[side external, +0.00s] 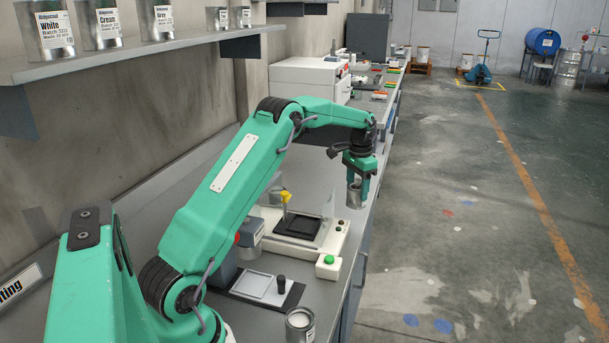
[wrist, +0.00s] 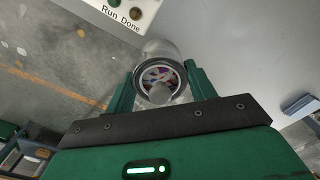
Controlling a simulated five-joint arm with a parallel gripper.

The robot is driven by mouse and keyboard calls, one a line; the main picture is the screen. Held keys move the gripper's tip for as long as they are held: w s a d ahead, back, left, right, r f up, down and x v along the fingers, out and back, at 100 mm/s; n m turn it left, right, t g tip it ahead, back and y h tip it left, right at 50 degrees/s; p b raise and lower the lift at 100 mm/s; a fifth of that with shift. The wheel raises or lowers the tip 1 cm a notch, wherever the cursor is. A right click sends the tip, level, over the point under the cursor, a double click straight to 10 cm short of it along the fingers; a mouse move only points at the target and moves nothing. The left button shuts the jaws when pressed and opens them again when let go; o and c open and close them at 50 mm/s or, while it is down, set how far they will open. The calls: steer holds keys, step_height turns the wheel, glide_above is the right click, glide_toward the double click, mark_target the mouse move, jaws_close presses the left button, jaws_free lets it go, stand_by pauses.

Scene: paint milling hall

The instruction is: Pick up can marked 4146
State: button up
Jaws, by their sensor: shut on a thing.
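My gripper (side external: 361,178) is shut on a small metal can (side external: 354,194), held in the air over the right edge of the bench. In the wrist view the can (wrist: 160,80) sits between the two green fingers (wrist: 160,90), and I look at its round end, with a mottled red, white and blue middle. I cannot read a number on it. Another can (side external: 300,325), silver with a pale top and a label too small to read, stands near the bench's front edge. It is apart from my gripper.
A shelf (side external: 150,50) holds labelled cans at upper left. Open floor lies to the right.

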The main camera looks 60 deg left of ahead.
steer(key=d+r, duration=0.3)
steer(key=d, duration=0.3)
steer(key=shift+r, duration=0.3)
